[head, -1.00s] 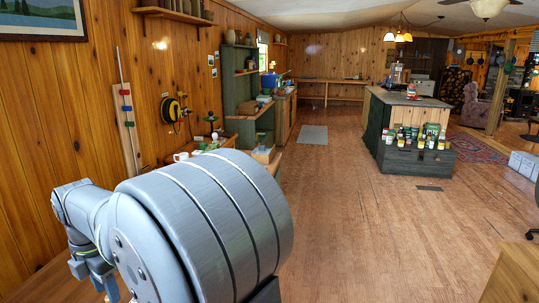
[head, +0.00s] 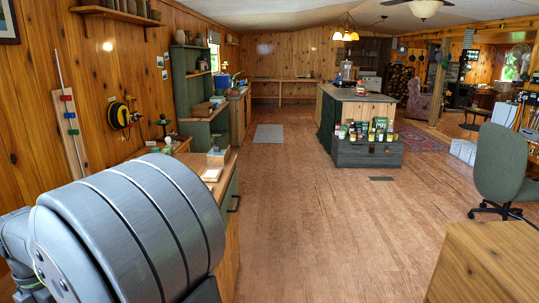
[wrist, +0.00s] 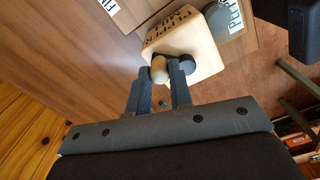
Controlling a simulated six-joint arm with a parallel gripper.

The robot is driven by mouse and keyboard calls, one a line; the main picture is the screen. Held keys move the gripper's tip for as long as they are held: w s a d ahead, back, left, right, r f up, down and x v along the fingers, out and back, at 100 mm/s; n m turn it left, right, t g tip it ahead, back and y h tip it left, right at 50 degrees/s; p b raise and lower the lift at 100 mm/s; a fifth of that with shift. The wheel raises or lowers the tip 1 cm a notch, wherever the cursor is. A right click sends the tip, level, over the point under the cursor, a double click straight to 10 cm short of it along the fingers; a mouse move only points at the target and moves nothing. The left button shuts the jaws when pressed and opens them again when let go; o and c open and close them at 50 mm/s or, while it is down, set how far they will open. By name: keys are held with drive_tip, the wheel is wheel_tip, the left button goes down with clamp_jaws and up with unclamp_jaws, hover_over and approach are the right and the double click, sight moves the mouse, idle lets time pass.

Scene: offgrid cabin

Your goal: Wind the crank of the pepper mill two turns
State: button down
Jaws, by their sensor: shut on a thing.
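In the wrist view the pepper mill is a pale wooden box (wrist: 182,38) with dark lettering on one face. My gripper (wrist: 160,78) is shut on the small rounded wooden crank knob (wrist: 158,64) close against the mill. The crank arm is mostly hidden by the fingers and knob, so its angle cannot be told. In the head view my large grey arm link fills the lower left, and neither the gripper nor the mill shows there.
A grey round-topped container (wrist: 226,20) with lettering stands beside the mill. A black object (wrist: 284,22) is at the upper right of the wrist view. In the head view, a green shelf unit (head: 190,85) lines the left wall; open floor (head: 320,220) lies right of my arm.

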drive_tip(key=shift+w+d+m, duration=0.1)
drive_tip(key=shift+m, duration=0.5)
drive_tip(key=shift+w+d+m, duration=0.15)
drive_tip(key=shift+d+m, duration=0.05)
drive_tip(key=shift+m, duration=0.6)
drive_tip(key=shift+w+d+m, duration=0.1)
drive_tip(key=shift+d+m, duration=0.1)
drive_tip(key=shift+m, duration=0.6)
drive_tip(key=shift+w+d+m, duration=0.1)
drive_tip(key=shift+d+m, duration=0.1)
drive_tip(key=shift+m, duration=0.6)
